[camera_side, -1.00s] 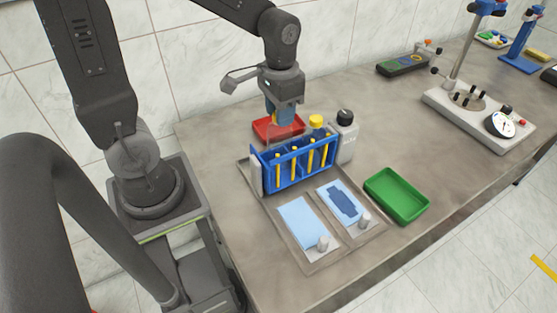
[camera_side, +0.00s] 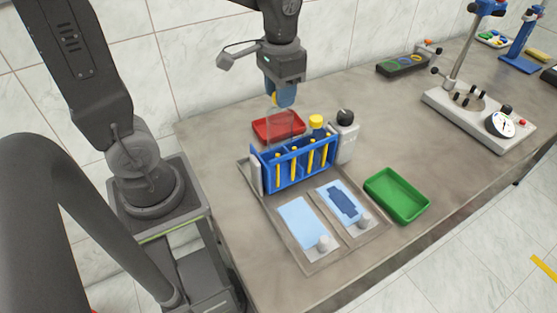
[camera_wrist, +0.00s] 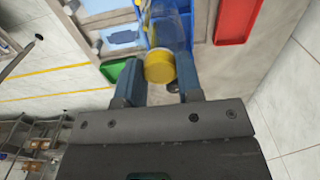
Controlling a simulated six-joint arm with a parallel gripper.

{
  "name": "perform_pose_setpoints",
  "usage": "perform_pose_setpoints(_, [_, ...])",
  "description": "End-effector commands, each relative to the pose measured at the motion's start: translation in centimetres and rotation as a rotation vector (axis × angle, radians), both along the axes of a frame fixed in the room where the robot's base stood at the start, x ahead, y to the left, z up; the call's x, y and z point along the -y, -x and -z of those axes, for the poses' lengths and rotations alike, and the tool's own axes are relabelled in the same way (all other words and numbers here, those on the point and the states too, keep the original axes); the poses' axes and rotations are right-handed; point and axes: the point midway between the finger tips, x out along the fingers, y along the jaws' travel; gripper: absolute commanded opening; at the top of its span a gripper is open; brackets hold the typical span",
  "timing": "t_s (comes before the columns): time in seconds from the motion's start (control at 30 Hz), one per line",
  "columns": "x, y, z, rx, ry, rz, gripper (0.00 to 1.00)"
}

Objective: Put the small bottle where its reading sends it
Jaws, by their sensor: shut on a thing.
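My gripper (camera_side: 284,98) is shut on the yellow cap of a small clear bottle (camera_wrist: 160,67). In the wrist view the cap sits between the two blue fingertips, and the clear body (camera_wrist: 172,25) extends beyond it. In the side view the bottle hangs faintly below the fingers, above the red tray (camera_side: 264,133) and the rear of the blue rack (camera_side: 297,172). I cannot read any marking on it. The green tray (camera_side: 397,195) looks empty and lies to the right. The red tray also shows in the wrist view (camera_wrist: 240,20).
Light blue pads (camera_side: 303,225) lie in front. A dial instrument (camera_side: 480,115) is at the right. The table's right front is clear.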

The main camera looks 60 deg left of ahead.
Motion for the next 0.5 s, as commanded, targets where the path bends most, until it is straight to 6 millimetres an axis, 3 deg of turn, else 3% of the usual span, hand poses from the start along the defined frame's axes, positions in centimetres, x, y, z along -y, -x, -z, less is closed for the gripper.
perform_pose_setpoints(0.5, [0.0,0.0,-2.5,0.003,0.000,0.000,0.13])
